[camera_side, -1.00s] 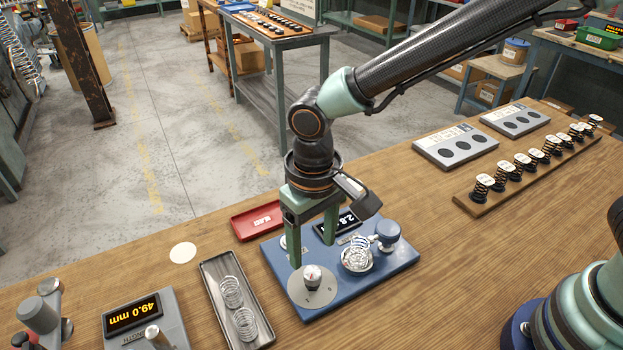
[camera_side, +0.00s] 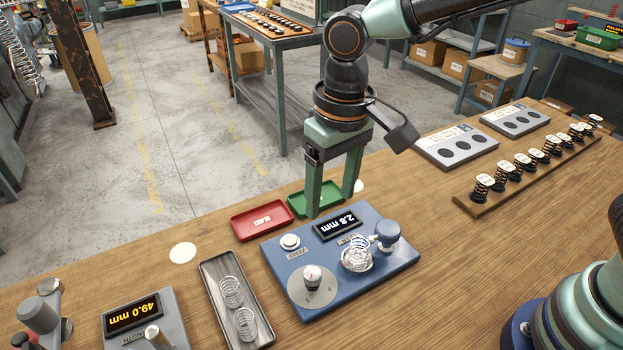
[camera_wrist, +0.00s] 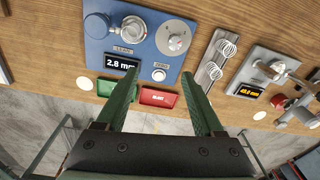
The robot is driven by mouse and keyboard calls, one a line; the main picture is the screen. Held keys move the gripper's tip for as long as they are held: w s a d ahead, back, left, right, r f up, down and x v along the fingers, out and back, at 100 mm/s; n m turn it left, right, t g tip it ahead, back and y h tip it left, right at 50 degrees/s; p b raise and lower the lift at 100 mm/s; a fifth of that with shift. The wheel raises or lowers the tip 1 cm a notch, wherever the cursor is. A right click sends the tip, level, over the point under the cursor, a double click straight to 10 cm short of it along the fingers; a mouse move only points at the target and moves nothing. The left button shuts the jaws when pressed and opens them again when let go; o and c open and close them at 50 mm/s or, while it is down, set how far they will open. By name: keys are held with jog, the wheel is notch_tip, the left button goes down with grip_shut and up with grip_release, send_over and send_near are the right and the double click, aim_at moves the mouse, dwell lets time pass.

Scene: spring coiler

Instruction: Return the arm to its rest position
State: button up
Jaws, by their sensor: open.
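My gripper (camera_side: 332,205) is open and empty. In the side view it hangs above the back edge of the blue coiler (camera_side: 372,275), in front of the green tray (camera_side: 298,205). The wrist view shows its two green fingers (camera_wrist: 160,88) spread apart, with nothing between them but the view of the bench. The coiler carries a display reading 2.8 mm (camera_side: 338,224), a dial knob (camera_side: 312,277), a white button (camera_side: 290,241) and a metal spring (camera_side: 356,255) on its holder.
A red tray (camera_side: 262,220) lies left of the green one. A metal tray (camera_side: 213,275) holds two springs. A gauge (camera_side: 145,320) reads 49.0 mm. A wooden rack (camera_side: 480,200) of several black springs and two grey plates (camera_side: 455,148) stand right. The front bench is largely clear.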

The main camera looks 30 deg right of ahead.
jog(key=s+d+r+m+t, duration=0.1)
jog(key=s+d+r+t, duration=0.1)
jog(key=d, duration=0.9)
jog(key=s+d+r+t, duration=0.2)
jog(key=d+r+t, duration=0.1)
jog(key=d, duration=0.9)
jog(key=shift+r+m, duration=0.4)
jog(key=shift+r, duration=0.2)
